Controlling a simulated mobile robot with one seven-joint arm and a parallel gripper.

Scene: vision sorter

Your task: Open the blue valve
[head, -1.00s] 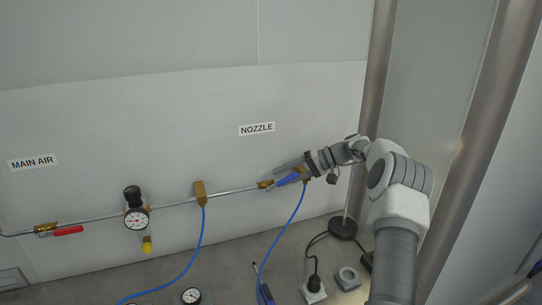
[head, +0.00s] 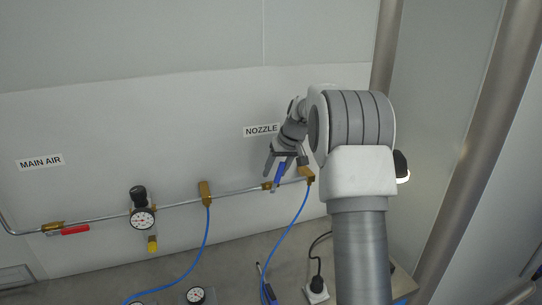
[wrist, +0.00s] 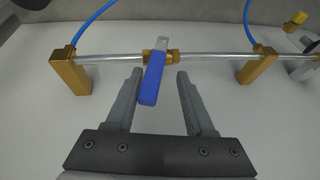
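The blue valve handle (head: 280,174) is on a brass valve body on the metal pipe, below the NOZZLE label. In the wrist view the blue handle (wrist: 152,82) stands roughly crosswise to the pipe, slightly tilted, with its free end toward my gripper. My gripper (wrist: 158,74) is open, with one finger on each side of the handle. The handle is closer to the left finger in that view; a gap shows on the right. I cannot tell if the left finger touches it. In the head view my gripper (head: 271,180) reaches down from above and partly hides the valve.
A red valve handle (head: 75,230) sits at the pipe's left, below the MAIN AIR label (head: 40,162). A pressure gauge (head: 142,218) and brass blocks (head: 205,192) with blue hoses are on the pipe. Loose gauges (head: 196,295) and a plug (head: 317,285) lie on the bench.

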